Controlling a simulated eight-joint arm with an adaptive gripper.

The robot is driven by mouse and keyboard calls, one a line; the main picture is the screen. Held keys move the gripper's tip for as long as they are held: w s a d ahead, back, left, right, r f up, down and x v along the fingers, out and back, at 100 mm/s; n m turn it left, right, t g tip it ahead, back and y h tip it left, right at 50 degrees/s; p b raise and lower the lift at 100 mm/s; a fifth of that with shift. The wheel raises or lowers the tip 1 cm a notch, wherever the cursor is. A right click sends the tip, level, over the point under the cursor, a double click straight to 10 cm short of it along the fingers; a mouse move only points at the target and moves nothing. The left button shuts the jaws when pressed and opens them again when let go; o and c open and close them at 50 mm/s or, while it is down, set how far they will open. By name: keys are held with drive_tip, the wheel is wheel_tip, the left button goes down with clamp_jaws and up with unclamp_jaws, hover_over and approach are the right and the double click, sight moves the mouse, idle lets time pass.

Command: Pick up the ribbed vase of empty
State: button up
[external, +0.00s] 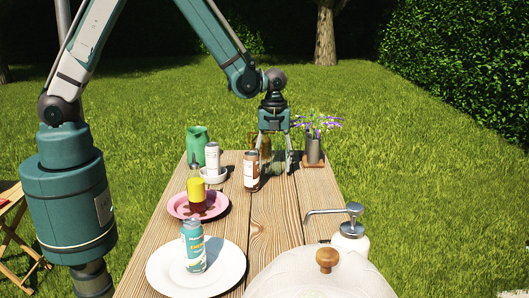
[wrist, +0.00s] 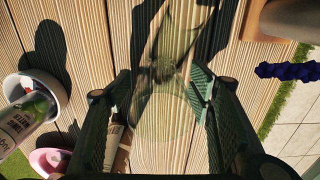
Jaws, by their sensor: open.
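A clear, see-through glass vessel (wrist: 163,115), which looks like the ribbed vase, stands between my fingers in the wrist view. Its ribs are hard to make out. My gripper (external: 274,166) points down at the far end of the table in the external view, with its fingers apart on either side of the vessel. In the wrist view my gripper (wrist: 162,82) is open, one finger left and one right of the glass. I cannot tell whether either finger touches it. In the external view the vessel is mostly hidden among the fingers.
A dark vase (external: 313,150) with purple flowers stands close right of my gripper. A green jug (external: 197,143), a yellow bottle (external: 195,188) on a pink plate (external: 174,206) and a white plate (external: 160,270) line the left side.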

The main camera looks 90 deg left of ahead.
idle(0.3)
drive_tip(key=c, duration=1.1)
drive_tip(key=shift+o, duration=0.2)
wheel_tip(320, 180, up, 10)
drive_tip(key=p, duration=0.1)
idle(0.4)
